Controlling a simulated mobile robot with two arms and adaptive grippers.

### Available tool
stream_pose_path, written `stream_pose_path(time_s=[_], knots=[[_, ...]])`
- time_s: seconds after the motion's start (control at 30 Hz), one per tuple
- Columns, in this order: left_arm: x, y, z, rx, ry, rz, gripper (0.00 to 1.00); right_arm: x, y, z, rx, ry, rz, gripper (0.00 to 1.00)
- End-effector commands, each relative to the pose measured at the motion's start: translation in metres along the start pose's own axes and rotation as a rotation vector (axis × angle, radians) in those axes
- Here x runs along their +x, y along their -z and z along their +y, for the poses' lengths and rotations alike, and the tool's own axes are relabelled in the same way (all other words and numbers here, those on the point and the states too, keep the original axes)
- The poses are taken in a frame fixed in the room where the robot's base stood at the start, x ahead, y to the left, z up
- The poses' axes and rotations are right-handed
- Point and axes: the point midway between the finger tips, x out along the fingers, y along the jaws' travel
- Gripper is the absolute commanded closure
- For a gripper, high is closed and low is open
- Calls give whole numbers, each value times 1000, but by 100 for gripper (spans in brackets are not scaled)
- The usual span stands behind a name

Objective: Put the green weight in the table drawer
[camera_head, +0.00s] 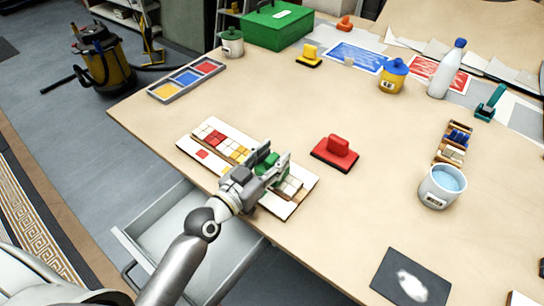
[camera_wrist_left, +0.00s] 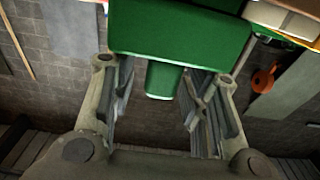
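The green weight (camera_head: 264,160) is on or just above the mosaic panel near the table's front left edge, partly hidden by my left gripper (camera_head: 266,172). In the left wrist view the green weight (camera_wrist_left: 180,38) shows as a wide green block with a round green handle (camera_wrist_left: 163,80). The handle is between the two fingers of my left gripper (camera_wrist_left: 161,95), with a visible gap on each side. The gripper is open. The grey table drawer (camera_head: 160,222) is pulled out below the table edge, partly hidden by my left arm. My right gripper is not in view.
The mosaic panel (camera_head: 186,144) lies under the gripper. A red weight (camera_head: 336,150) stands to its right, and a yellow weight (camera_head: 308,58) farther back. A white cup of blue liquid (camera_head: 442,187) stands at right. Visible parts of the drawer look empty.

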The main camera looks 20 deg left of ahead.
Motion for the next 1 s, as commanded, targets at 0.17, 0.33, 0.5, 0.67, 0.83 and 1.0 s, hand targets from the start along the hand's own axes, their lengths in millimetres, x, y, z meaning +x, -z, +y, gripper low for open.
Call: stream_pose_path(time_s=[0.17, 0.33, 0.5, 0.67, 0.83, 1.0], knots=[[0, 0, 0, -1, 0, 0, 58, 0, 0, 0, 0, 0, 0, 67], [-2, -2, 0, -3, 2, 0, 58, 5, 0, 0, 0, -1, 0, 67], [-35, -6, 0, 3, -2, -4, 58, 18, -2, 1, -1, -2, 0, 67], [-67, -5, -1, 2, -1, -5, 58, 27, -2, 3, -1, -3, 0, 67], [-91, -4, -1, 1, 0, -3, 58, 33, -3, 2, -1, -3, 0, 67], [-104, -2, -1, -1, 0, -1, 58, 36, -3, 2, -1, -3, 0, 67]])
